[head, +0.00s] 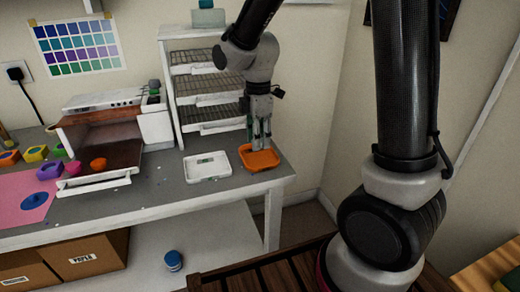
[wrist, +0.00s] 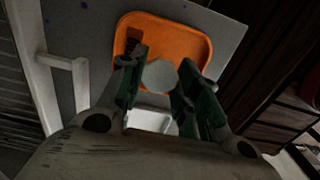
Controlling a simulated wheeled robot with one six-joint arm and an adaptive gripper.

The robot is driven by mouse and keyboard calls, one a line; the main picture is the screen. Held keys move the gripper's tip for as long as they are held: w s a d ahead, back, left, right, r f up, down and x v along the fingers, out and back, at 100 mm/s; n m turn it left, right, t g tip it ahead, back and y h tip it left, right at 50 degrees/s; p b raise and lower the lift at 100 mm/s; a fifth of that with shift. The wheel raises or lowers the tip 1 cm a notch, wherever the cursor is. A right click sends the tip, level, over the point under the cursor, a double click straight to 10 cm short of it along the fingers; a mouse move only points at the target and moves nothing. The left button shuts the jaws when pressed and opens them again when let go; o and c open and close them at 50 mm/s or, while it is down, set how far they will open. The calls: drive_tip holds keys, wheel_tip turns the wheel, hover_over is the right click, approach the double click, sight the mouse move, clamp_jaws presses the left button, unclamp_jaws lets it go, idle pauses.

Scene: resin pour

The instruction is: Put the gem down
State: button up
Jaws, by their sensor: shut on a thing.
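My gripper (head: 261,143) points down over the orange tray (head: 274,164) at the right end of the table. In the wrist view the fingers (wrist: 160,88) are shut on a pale grey, rounded gem (wrist: 160,75). The gem appears above the orange tray (wrist: 190,33); whether it touches the tray floor cannot be told. In the head view the fingers hide the gem. A small dark thing (wrist: 132,45) shows in the tray's left part in the wrist view.
Further left are an open-fronted machine (head: 125,105), an orange piece (head: 98,164), a pink mat (head: 12,210) and several coloured moulds. The table ends close right of the orange tray.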

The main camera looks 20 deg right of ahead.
sight(258, 158)
drive_tip(key=shift+f, duration=1.95)
drive_tip(key=shift+f, duration=0.15)
drive_tip(key=o, duration=0.8)
wheel_tip(258, 158, up, 12)
drive_tip(key=shift+r, duration=0.25)
drive_tip(key=s+d+r+m+t, duration=0.1)
drive_tip(key=s+d+r+m, duration=0.1)
drive_tip(key=s+d+m, duration=0.3)
drive_tip(key=s+d+r+m+t, duration=0.2)
drive_tip(key=s+d+m, duration=0.3)
drive_tip(key=s+m, duration=0.2)
drive_tip(key=s+d+r+m+t, duration=0.1)
drive_tip(key=s+d+r+m, duration=0.1)
drive_tip(key=s+d+m, duration=0.2)
drive_tip(key=shift+s+d+m, duration=0.2)
drive_tip(key=shift+s+m, duration=0.3)
drive_tip(key=shift+s, duration=0.4)
drive_tip(key=shift+s+d+m, duration=0.2)
drive_tip(key=shift+s+m, duration=0.3)
drive_tip(key=shift+s, duration=0.4)
